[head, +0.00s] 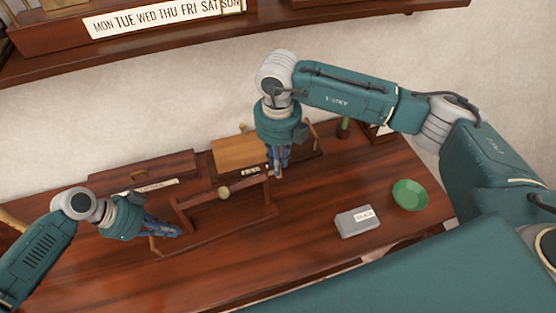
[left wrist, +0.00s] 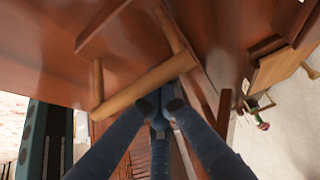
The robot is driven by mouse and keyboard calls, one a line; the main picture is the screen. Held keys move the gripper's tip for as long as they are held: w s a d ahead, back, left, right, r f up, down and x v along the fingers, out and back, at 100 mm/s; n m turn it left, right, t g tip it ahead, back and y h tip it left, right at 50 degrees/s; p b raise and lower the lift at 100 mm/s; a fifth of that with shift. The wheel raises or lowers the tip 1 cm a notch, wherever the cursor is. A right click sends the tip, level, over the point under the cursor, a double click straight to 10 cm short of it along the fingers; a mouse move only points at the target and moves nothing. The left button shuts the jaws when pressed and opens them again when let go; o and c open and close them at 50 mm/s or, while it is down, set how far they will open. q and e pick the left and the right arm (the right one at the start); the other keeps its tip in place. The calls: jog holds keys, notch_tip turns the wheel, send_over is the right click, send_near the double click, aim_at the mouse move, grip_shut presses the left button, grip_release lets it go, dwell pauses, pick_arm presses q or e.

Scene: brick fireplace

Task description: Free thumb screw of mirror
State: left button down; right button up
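A dark wooden frame (head: 246,214) stands on the table between my grippers in the head view. I take it to be the mirror's frame, but no mirror glass shows clearly. A round brass-coloured piece (head: 223,192) sits on its upper bar; I cannot tell whether it is the thumb screw. My left gripper (head: 176,232) is low at the frame's left end. In the left wrist view its fingertips (left wrist: 162,103) are close together at a light wooden bar (left wrist: 145,86); whether they grip it is unclear. My right gripper (head: 278,172) points down beside the frame's right end, its fingers close together.
A wooden box (head: 240,152) and a long dark box (head: 140,172) stand behind the frame. A grey labelled block (head: 356,222) and a green bowl (head: 410,195) lie to the right. A shelf (head: 150,35) overhangs the back. The table between frame and block is clear.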

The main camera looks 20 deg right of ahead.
pick_arm(q)
jog(key=shift+a, duration=0.1)
pick_arm(e)
grip_shut()
pick_arm(q)
jog(key=shift+f, duration=0.1)
pick_arm(e)
jog(key=shift+s+d+f+t, duration=0.15)
jog(key=shift+s+t, duration=0.35)
jog(key=shift+t, duration=0.7)
pick_arm(q)
jog(key=shift+a, duration=0.1)
pick_arm(e)
jog(key=shift+s+t, duration=0.1)
jog(key=shift+t, duration=0.5)
jog(key=shift+o, duration=2.4)
grip_release()
jog(key=shift+d, duration=0.1)
jog(key=shift+o, duration=0.7)
